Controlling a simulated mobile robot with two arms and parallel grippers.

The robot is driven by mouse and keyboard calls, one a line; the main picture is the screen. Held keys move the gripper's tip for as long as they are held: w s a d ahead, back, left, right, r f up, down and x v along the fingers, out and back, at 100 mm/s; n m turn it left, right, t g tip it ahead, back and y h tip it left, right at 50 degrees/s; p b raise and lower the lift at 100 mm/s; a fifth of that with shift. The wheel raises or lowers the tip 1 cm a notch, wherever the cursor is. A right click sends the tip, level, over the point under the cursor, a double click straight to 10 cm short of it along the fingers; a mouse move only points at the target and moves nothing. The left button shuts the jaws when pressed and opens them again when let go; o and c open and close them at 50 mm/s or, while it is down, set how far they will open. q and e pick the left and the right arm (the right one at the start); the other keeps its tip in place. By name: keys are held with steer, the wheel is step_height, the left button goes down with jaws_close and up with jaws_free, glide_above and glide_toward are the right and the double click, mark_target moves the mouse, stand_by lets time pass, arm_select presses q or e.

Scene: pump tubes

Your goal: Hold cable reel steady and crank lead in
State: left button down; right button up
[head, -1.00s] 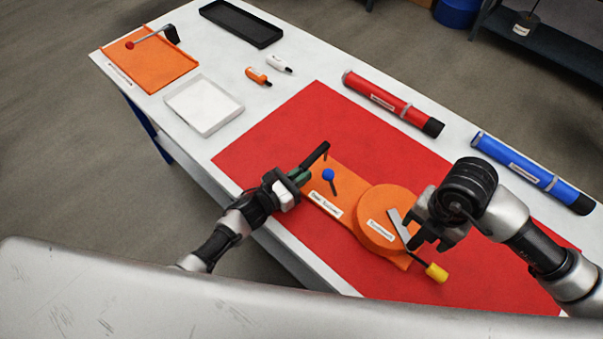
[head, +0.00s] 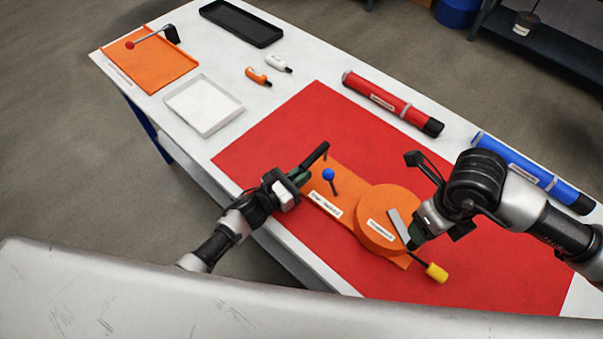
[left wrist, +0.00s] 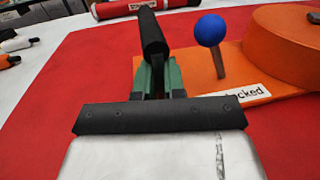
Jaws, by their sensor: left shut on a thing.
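The orange cable reel (head: 380,205) is a round drum on a flat orange base (head: 345,198) on the red mat. Its grey crank arm (head: 397,222) leads to a yellow handle (head: 437,273) at the lower right. My left gripper (head: 304,174) is shut on the black bar (head: 317,154) at the base's left end. In the left wrist view, green fingers flank this bar (left wrist: 151,35). A blue ball knob (head: 328,175) stands on the base; it also shows in the left wrist view (left wrist: 211,29). My right gripper (head: 418,200) is open and empty, above the reel's right side, apart from the yellow handle.
A red tube (head: 390,102) and a blue tube (head: 530,170) lie behind the red mat (head: 270,135). A white tray (head: 203,104), orange tray (head: 150,68), black tray (head: 240,22) and two small bottles fill the table's far left. The mat's left part is clear.

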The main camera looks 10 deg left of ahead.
steer(key=shift+f, duration=4.8)
steer(key=shift+c, duration=0.3)
steer(key=c, duration=1.1)
steer(key=shift+s+f, duration=0.1)
steer(key=shift+f, duration=0.1)
steer(key=shift+a, duration=0.1)
steer(key=shift+s+a+m, duration=0.25)
steer(key=shift+a+m, duration=0.25)
steer(key=shift+m, duration=0.3)
